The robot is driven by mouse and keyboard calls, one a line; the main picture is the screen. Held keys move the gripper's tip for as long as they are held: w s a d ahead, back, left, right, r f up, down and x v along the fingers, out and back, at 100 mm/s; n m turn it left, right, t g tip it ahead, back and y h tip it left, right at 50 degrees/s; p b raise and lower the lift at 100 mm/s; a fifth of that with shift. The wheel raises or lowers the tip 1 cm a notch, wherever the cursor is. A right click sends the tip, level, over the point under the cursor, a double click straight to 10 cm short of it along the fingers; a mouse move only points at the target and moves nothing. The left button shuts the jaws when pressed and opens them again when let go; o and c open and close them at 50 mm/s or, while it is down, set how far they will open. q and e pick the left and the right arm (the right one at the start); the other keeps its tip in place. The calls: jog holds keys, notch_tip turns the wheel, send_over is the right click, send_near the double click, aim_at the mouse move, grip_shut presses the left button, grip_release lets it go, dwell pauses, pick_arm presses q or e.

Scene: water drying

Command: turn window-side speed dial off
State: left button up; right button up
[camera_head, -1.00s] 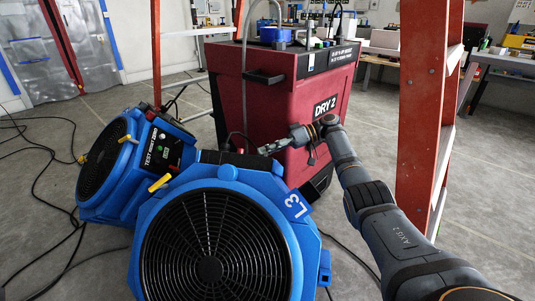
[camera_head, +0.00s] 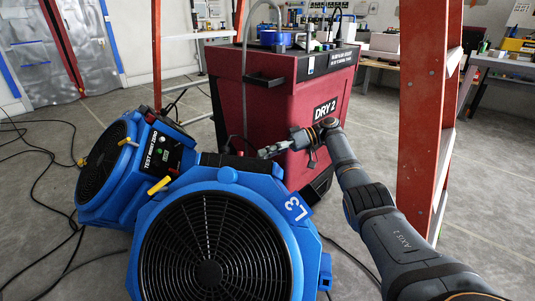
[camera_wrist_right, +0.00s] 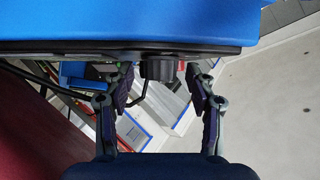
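My right gripper (camera_head: 266,152) points left, behind the top edge of the front blue fan (camera_head: 285,222) marked L3. In the right wrist view, the gripper (camera_wrist_right: 160,84) is open, and a dark ribbed knob (camera_wrist_right: 158,68) shows between its fingertips. The knob is under the dark edge of a blue housing (camera_wrist_right: 130,22), and I see no finger clearly touching it. The knob is hidden in the head view. A second blue fan (camera_head: 118,205) stands behind at the left with a lit green display (camera_head: 164,155). Which fan is window-side I cannot tell. My left gripper is not in view.
A dark red DRY 2 cabinet (camera_head: 285,115) stands close behind my right gripper. Orange ladder legs (camera_head: 425,120) rise at the right. Dark cables (camera_head: 45,190) lie on the floor at the left. Open grey floor (camera_head: 490,180) shows at the right.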

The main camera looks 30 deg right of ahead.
notch_tip(320, 180, up, 10)
dwell(0.6)
